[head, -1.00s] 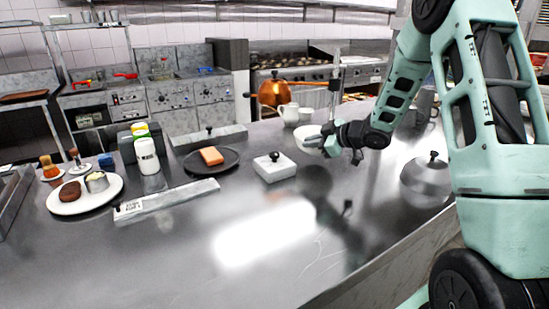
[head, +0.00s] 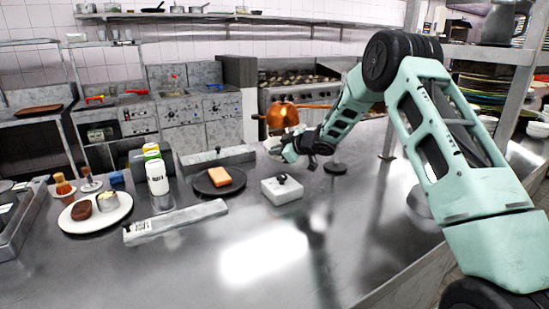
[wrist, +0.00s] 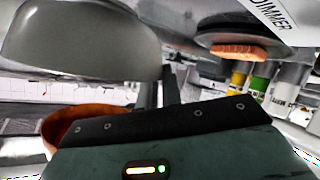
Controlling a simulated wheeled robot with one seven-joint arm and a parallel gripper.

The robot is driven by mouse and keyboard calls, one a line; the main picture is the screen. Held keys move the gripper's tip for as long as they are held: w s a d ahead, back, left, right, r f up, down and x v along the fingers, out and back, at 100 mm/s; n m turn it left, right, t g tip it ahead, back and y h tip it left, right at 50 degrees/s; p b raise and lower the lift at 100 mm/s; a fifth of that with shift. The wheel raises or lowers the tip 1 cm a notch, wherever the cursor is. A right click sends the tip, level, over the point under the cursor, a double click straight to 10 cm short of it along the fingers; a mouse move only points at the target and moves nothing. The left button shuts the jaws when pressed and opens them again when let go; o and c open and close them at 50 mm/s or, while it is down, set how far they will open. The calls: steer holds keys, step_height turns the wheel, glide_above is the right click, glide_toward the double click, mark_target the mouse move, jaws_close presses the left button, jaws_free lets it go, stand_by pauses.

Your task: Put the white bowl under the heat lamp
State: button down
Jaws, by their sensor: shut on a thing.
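The white bowl (wrist: 80,40) fills the upper left of the wrist view, which is upside down, so the bowl hangs upright. My gripper (head: 281,149) is shut on it. In the head view only a small part of the bowl (head: 271,145) shows left of the gripper, above the counter. The heat lamp has a copper shade (head: 283,117) on a horizontal arm; its pole is partly hidden behind my arm. In the head view the bowl sits just below the shade. The shade also shows in the wrist view (wrist: 85,118). I cannot tell whether the bowl is directly beneath it.
A white dimmer box (head: 282,190) with a black knob stands in front of the gripper. A dark plate (head: 205,187) with an orange fillet, bottles (head: 157,180) and a white plate (head: 118,214) are to the left. The counter's front middle is clear.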

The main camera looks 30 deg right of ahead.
steer(key=shift+w+a+r, duration=0.1)
steer(key=shift+w+a, duration=0.1)
steer(key=shift+w, duration=0.25)
steer(key=shift+f, duration=1.8)
steer(key=shift+f, duration=0.2)
steer(key=c, duration=1.6)
jaws_free()
steer(key=shift+s, duration=0.1)
